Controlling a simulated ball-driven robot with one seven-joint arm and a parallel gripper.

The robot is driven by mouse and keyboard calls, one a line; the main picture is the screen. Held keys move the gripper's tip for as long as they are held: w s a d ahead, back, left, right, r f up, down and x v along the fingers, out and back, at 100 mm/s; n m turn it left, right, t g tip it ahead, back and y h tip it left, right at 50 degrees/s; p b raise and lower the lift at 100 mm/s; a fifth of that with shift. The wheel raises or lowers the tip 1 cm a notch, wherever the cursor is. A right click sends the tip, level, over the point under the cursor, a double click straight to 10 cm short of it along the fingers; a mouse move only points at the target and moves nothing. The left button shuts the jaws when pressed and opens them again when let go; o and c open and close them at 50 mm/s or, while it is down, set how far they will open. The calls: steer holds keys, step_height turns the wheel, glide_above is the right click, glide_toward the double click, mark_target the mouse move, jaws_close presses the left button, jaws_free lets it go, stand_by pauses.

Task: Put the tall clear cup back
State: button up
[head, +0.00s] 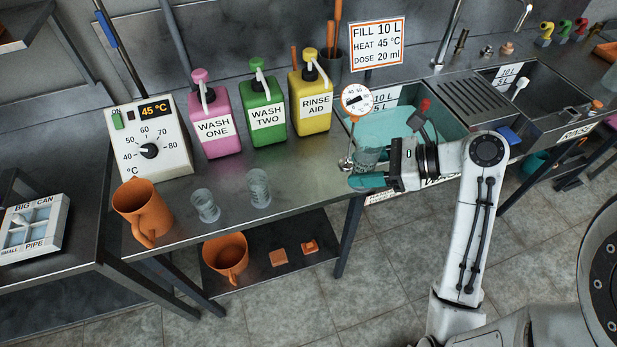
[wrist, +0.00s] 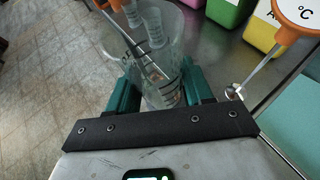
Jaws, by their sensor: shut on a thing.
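My gripper (head: 366,174) is shut on a clear cup (head: 366,157) and holds it over the right end of the steel bench, by the teal sink. In the wrist view the cup (wrist: 150,62) has dark grey marks and sits between the two teal fingers; it looks tilted there. Two more clear cups stand upright on the bench: a shorter one (head: 205,206) and a taller, narrower one (head: 259,188). I cannot tell from size alone which of the three the task calls tall. The lower part of the held cup is partly hidden by the near finger in the head view.
An orange jug (head: 143,210) stands at the bench's left. Pink (head: 215,128), green (head: 263,113) and yellow (head: 310,100) pump bottles line the back. A round thermometer (head: 357,99) rises close beside the held cup. Bare bench (head: 310,172) lies between the taller cup and my gripper.

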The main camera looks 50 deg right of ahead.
steer(key=w+f, duration=0.3)
steer(key=w, duration=0.1)
steer(key=w+f, duration=0.3)
steer(key=w, duration=0.1)
steer(key=w+f, duration=0.3)
steer(key=w, duration=0.1)
steer(key=shift+w+d+f, duration=0.15)
steer(key=shift+w+d, duration=0.1)
steer(key=shift+d, duration=0.15)
steer(key=shift+f, duration=1.55)
steer(key=o, duration=1.1)
